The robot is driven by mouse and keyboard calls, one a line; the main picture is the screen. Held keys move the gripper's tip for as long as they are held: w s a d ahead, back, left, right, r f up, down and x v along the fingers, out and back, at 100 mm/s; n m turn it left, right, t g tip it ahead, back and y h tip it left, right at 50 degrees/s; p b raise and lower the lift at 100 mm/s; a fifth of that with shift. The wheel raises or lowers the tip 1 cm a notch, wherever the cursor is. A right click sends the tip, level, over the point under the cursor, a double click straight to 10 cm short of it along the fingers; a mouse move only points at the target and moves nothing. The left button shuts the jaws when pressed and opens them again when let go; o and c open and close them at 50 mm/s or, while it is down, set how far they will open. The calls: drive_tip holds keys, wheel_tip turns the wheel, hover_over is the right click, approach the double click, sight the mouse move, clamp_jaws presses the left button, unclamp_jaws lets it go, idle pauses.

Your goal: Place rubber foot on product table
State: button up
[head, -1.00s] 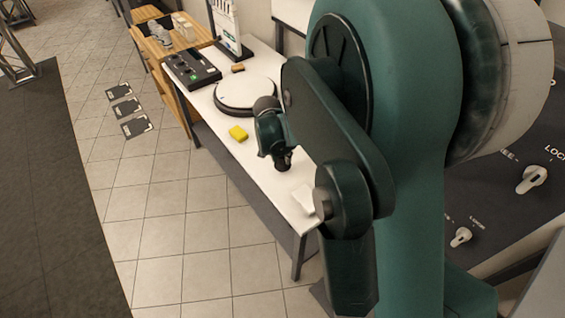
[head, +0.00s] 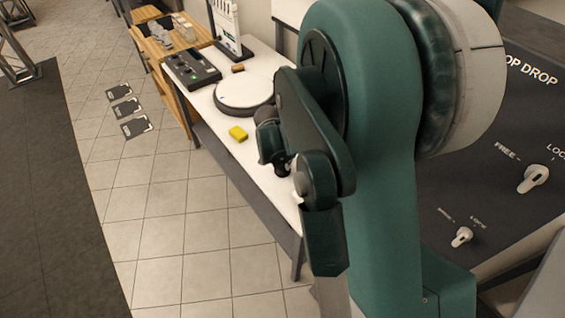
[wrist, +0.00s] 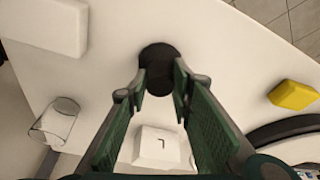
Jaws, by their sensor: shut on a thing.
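My gripper (wrist: 161,82) is shut on a dark round rubber foot (wrist: 158,58), which sits between its fingertips in the wrist view. In the head view my gripper (head: 284,167) is over the near part of the long white table (head: 253,162), partly hidden by my arm. The white table top (wrist: 215,40) fills most of the wrist view below the rubber foot. I cannot tell whether the foot touches the table.
A yellow sponge (head: 238,133) lies near the table's front edge. A round white turntable (head: 245,92) stands beyond it. The wrist view shows a white block (wrist: 45,25), a clear glass (wrist: 56,122) and a marked white block (wrist: 155,146). A black control box (head: 192,68) stands farther back.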

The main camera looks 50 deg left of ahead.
sight(278, 174)
drive_tip(key=shift+f, duration=0.15)
drive_tip(key=o, duration=0.9)
drive_tip(key=shift+p+v, duration=0.5)
drive_tip(key=shift+v, duration=5.65)
